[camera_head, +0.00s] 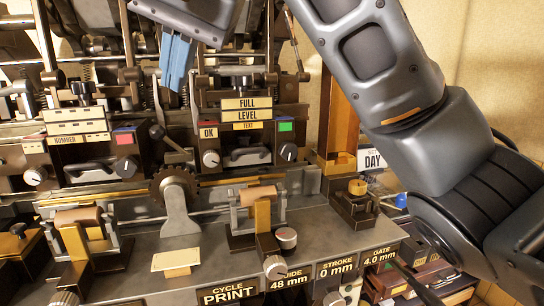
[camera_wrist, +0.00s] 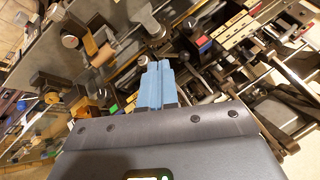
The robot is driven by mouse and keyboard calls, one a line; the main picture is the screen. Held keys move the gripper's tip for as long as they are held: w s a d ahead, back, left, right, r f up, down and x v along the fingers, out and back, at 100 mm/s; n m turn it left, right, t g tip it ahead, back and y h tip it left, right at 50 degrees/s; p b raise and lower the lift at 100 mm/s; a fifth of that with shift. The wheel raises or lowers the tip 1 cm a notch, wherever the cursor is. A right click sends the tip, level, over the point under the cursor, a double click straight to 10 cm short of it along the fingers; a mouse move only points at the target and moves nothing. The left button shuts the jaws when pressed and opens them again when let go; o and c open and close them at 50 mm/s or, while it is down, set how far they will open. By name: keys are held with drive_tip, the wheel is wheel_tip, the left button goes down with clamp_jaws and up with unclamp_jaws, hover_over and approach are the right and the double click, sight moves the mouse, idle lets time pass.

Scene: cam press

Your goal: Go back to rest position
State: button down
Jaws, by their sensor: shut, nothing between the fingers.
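My gripper (camera_head: 177,60) shows at the top of the head view, with blue fingers pointing down in front of the upper part of the press (camera_head: 120,195). The fingers are together with nothing between them. In the wrist view the blue fingers (camera_wrist: 155,85) lie side by side, with the press machinery beyond them. My arm comes in from the right of the head view and passes over the top edge; part of the wrist is cut off by the frame.
Below the gripper are a "FULL LEVEL TEXT" panel (camera_head: 247,115), dark knobs and a toothed wheel (camera_head: 173,187). The front panel carries labels such as "CYCLE PRINT" (camera_head: 228,293). Rods and levers crowd the area around the fingers.

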wheel_tip(320, 180, down, 21)
drive_tip(key=t+y, duration=0.1)
drive_tip(key=y, duration=0.5)
drive_tip(key=s+d+f+m+t+h, duration=0.1)
drive_tip(key=s+d+f+m+t, duration=0.15)
drive_tip(key=d+f, duration=0.4)
drive_tip(key=s+d+f+m+t+h, duration=0.1)
drive_tip(key=s+d+f+m+t, duration=0.2)
drive_tip(key=f, duration=0.6)
drive_tip(key=s+d+f+n+t+h, duration=0.1)
drive_tip(key=s+d+f+h, duration=0.25)
drive_tip(key=s+d, duration=0.45)
drive_tip(key=s+d+f+n+t+h, duration=0.15)
drive_tip(key=s+d+f, duration=0.25)
drive_tip(key=s+d, duration=0.45)
drive_tip(key=s+d+r+n+h, duration=0.2)
drive_tip(key=s+d, duration=0.1)
drive_tip(key=s, duration=0.5)
drive_tip(key=s+d+r+n+h, duration=0.1)
drive_tip(key=s+d+r, duration=0.2)
drive_tip(key=s, duration=0.6)
drive_tip(key=shift+s+d+r+n+h, duration=0.3)
drive_tip(key=shift+d+n+h, duration=0.1)
drive_tip(key=shift+d, duration=0.1)
